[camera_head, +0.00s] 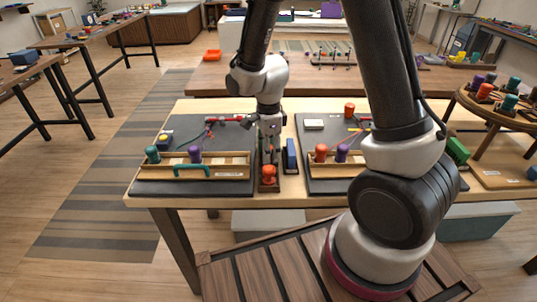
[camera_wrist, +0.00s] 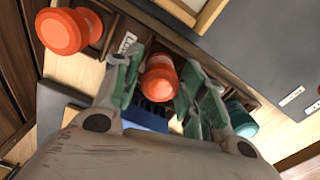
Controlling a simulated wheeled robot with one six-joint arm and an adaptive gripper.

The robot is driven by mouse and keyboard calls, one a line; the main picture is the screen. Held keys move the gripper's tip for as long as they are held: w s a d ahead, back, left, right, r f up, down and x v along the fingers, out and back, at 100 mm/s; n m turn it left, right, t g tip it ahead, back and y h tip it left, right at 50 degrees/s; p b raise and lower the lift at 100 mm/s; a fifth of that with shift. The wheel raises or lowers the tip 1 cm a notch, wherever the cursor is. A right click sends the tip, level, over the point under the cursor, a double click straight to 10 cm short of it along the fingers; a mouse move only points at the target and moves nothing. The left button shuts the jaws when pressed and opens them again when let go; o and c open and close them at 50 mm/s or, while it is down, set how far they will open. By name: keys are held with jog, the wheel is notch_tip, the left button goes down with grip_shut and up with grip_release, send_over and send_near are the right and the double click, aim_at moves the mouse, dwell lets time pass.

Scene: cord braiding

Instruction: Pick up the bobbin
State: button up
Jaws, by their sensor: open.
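My gripper (camera_head: 270,152) points down over a narrow dark rack (camera_head: 269,188) between the two work mats. In the wrist view its green-padded fingers (camera_wrist: 162,78) are spread apart. An orange bobbin (camera_wrist: 160,86) sits between them, with visible space around it; contact cannot be made out. Another orange bobbin (camera_wrist: 62,32) stands at the rack's end, left of the fingers; it also shows at the rack's front in the head view (camera_head: 269,174). A teal bobbin (camera_wrist: 237,114) is beyond the right finger, partly hidden by it.
A blue block (camera_head: 290,155) stands close right of the rack. Wooden trays with bobbins (camera_head: 214,171) lie on the dark mats (camera_head: 232,187) to either side. A round stand with bobbins (camera_head: 493,110) is at the far right.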

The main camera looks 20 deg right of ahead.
jog(key=c, duration=0.8)
